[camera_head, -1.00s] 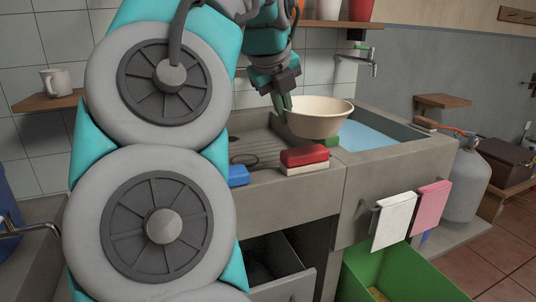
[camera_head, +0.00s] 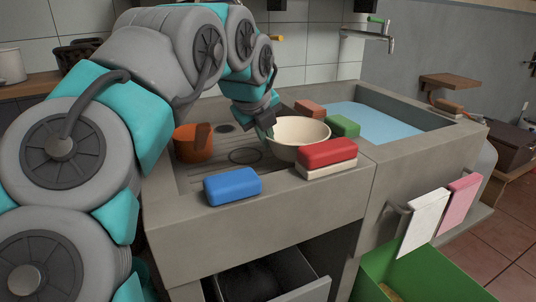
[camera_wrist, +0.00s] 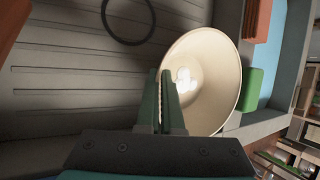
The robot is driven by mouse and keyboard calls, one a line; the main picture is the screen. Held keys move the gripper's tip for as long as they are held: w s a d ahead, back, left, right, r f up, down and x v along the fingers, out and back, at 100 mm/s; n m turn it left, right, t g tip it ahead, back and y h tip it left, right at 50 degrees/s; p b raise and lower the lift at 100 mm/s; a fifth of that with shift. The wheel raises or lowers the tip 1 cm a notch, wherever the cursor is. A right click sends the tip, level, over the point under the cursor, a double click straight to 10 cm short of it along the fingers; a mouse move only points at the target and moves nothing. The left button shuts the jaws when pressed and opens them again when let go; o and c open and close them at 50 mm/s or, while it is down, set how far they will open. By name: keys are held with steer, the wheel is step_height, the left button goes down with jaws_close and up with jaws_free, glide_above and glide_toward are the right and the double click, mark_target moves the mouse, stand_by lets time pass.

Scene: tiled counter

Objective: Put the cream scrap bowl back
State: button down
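The cream scrap bowl (camera_head: 300,131) is upright over the ribbed drainboard, left of the sink basin. I cannot tell whether its base touches the board. My gripper (camera_head: 267,128) is at the bowl's left rim. In the wrist view the bowl (camera_wrist: 205,75) opens toward the camera, and the two green fingers (camera_wrist: 167,95) are close together with a thin pale strip of bowl wall between them. The fingers hide part of the left rim.
A red-and-white sponge (camera_head: 327,155) lies in front of the bowl, and a blue sponge (camera_head: 232,186) lies front left. Green (camera_head: 343,125) and brown (camera_head: 309,109) blocks sit behind it. An orange pot (camera_head: 190,146) and a dark ring (camera_head: 245,156) are to the left. Water fills the basin (camera_head: 375,122).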

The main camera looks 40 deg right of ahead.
steer(key=shift+f, duration=1.8)
steer(key=shift+b, duration=0.3)
steer(key=shift+f, duration=0.15)
steer(key=c, duration=1.1)
jaws_free()
steer(key=shift+r, duration=0.35)
steer(key=p+v, duration=0.1)
steer(key=v, duration=1)
steer(key=shift+s+a+r, duration=0.2)
steer(key=shift+a, duration=0.05)
